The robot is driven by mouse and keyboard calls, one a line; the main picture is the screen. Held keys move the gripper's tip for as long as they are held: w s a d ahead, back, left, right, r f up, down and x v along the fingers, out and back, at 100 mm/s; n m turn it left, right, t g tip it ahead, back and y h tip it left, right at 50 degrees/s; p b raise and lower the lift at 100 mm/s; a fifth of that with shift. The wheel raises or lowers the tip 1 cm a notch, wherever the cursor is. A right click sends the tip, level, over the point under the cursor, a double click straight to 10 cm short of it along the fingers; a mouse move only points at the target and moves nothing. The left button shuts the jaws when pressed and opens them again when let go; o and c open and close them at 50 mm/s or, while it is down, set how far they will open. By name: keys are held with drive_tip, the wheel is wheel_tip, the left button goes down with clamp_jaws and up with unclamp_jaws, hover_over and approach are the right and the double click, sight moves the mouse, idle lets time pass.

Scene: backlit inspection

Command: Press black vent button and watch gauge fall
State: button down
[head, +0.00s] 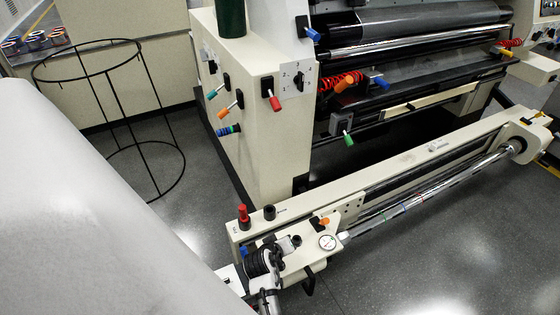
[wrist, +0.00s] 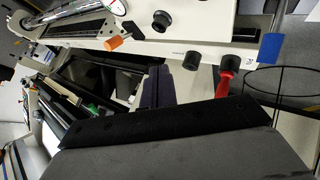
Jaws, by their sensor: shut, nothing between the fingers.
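The black vent button (head: 269,212) stands on top of the cream beam, just right of a red button (head: 243,214) in the head view. In the wrist view the black button (wrist: 192,60) sits on the beam's edge, left of the red one (wrist: 227,68). The round white gauge (head: 327,242) is at the beam's near end; its needle is too small to read. In the wrist view my gripper (wrist: 159,70) is shut and empty, its dark fingertips left of the black button, with no clear contact. In the head view my gripper (head: 288,244) is at the beam's near end.
An orange-handled lever (head: 322,221) stands beside the gauge. A shiny roller (head: 430,190) runs along the beam. The cream machine cabinet (head: 270,130) with coloured levers is behind. A black wire stand (head: 130,120) is on the left floor. Open floor lies at front right.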

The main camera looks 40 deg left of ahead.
drive_tip(key=shift+s+a+f, duration=0.1)
drive_tip(key=shift+s+f, duration=0.45)
drive_tip(key=shift+s, duration=0.1)
drive_tip(key=shift+f, duration=0.1)
wheel_tip(320, 180, down, 8)
drive_tip(key=b, duration=0.7)
drive_tip(key=shift+r, duration=0.25)
drive_tip(key=shift+f+b, duration=0.4)
drive_tip(key=shift+f, duration=0.15)
drive_tip(key=shift+f, duration=0.1)
idle(0.8)
drive_tip(key=shift+f, duration=0.3)
